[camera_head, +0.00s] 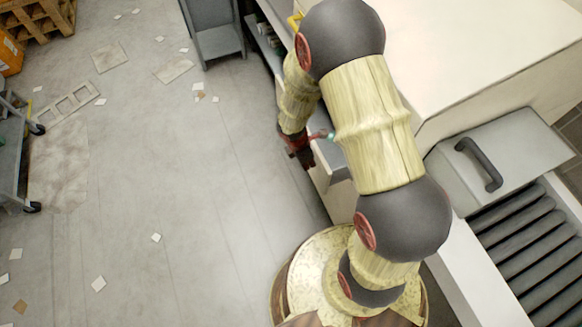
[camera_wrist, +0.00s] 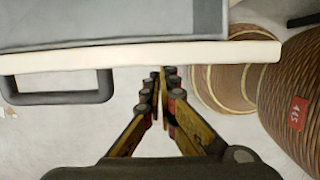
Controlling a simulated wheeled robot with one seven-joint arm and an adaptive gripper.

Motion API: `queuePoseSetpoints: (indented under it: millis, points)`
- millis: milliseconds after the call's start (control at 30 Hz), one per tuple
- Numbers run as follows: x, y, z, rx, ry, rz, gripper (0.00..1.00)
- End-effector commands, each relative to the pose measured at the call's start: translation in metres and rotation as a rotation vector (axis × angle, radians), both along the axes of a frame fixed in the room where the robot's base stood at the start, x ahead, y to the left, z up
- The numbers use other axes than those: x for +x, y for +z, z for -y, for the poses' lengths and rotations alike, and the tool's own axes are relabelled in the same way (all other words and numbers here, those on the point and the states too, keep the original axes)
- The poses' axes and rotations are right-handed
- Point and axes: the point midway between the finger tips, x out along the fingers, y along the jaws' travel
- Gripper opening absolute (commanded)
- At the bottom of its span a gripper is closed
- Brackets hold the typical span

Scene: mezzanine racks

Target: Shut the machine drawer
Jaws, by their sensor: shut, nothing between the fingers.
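The machine drawer (camera_head: 318,172) sticks out from the side of the large white machine (camera_head: 470,50), partly hidden behind my arm. In the wrist view its pale front edge (camera_wrist: 210,54) crosses the picture, with a dark loop handle (camera_wrist: 57,99) at the left and a grey surface (camera_wrist: 90,22) behind the edge. My gripper (camera_head: 297,152) is beside the drawer's outer side in the head view. In the wrist view my gripper (camera_wrist: 159,73) is shut and empty, its fingertips at the front edge, right of the handle. Whether they touch it I cannot tell.
A grey lidded box with a dark handle (camera_head: 480,165) and a roller conveyor (camera_head: 530,240) stand at the right. A grey shelf unit (camera_head: 215,30) is at the top. A cart (camera_head: 12,150) and wooden pallet (camera_head: 38,15) are left. The floor between is open, with scattered tiles.

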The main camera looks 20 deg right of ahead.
Motion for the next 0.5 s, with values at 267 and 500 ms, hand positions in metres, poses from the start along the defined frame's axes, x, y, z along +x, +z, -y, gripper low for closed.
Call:
queuePoseSetpoints:
  millis: [267,500]
  points:
    - [-0.001,0.0,0.052,0.0,-0.004,-0.001,0.0]
    - [0.0,0.0,0.071,0.0,-0.001,0.0,0.0]
